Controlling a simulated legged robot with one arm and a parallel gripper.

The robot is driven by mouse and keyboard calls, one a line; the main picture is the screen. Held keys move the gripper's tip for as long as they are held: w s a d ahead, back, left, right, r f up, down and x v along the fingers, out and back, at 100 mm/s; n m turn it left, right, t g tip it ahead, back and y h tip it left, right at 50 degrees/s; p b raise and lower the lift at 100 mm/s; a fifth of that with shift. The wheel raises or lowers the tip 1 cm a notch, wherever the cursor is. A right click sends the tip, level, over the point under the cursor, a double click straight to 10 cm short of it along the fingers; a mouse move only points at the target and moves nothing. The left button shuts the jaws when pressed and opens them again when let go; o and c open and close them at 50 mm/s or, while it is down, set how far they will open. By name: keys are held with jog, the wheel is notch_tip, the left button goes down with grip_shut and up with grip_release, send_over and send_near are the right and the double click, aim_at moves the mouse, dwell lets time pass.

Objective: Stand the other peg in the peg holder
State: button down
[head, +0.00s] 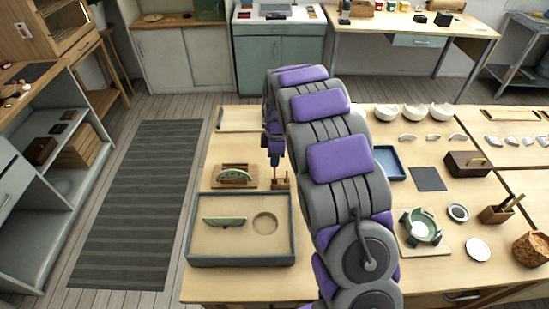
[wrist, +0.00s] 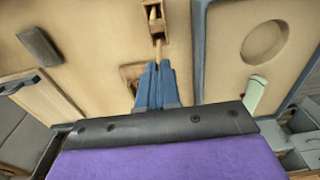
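The peg holder (head: 281,184) is a small wooden block on the table, right of the wooden stand with the green curved piece. In the wrist view the holder (wrist: 153,28) is at the top centre, and one pale peg (wrist: 152,13) stands in it. My gripper (head: 275,158) points down just above the holder's left side. In the wrist view its blue fingers (wrist: 158,66) are together on a second pale peg (wrist: 159,48), whose far end is at the holder's near edge. I cannot tell whether this peg is inside a hole.
A dark-rimmed tray (head: 240,261) with a green shard (head: 224,221) and a round recess lies in front. The wooden stand (head: 235,184) is close left of the holder. Blue tray (head: 389,163), dark mat (head: 429,179) and bowls are right of my arm.

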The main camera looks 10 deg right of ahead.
jog(key=shift+f+p, duration=0.3)
jog(key=shift+f, duration=2.2)
dwell(2.7)
jog(key=c, duration=1.8)
grip_release()
jog(key=o, duration=0.5)
jog(key=shift+o, duration=0.5)
jog(key=o, duration=0.4)
jog(key=shift+r, duration=0.1)
jog(key=shift+r+p, duration=1.15)
jog(key=shift+r, duration=1.8)
